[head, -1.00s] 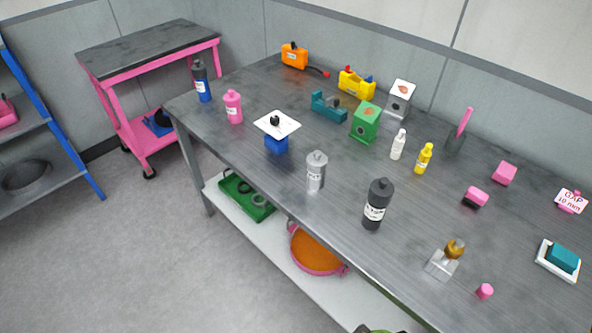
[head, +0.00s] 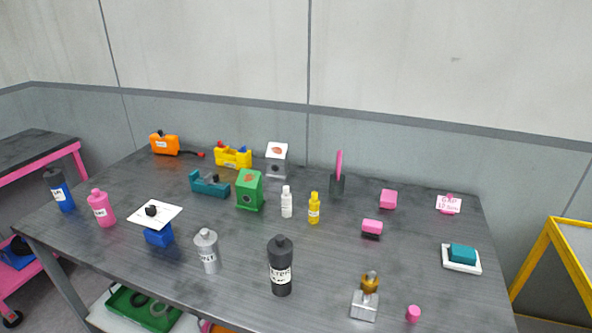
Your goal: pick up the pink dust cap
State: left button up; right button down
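A small pink cylinder, which looks like the pink dust cap (head: 413,314), stands at the front right of the grey table (head: 330,262). It is just right of a clear block with a brass knob-like part (head: 366,298) and apart from it. Other pink items are on the table: a pink block (head: 388,199), a pink and black block (head: 372,228) and a pink sign holder (head: 448,204). Neither of my grippers shows in the head view.
A dark bottle (head: 281,266) and a grey bottle (head: 207,251) stand near the front edge. A teal block on a white tray (head: 461,258) lies at the right. A yellow frame (head: 552,262) stands beyond the table's right end. The table between the dust cap and tray is clear.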

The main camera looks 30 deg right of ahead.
aim_at(413, 312)
jog(key=z, duration=1.4)
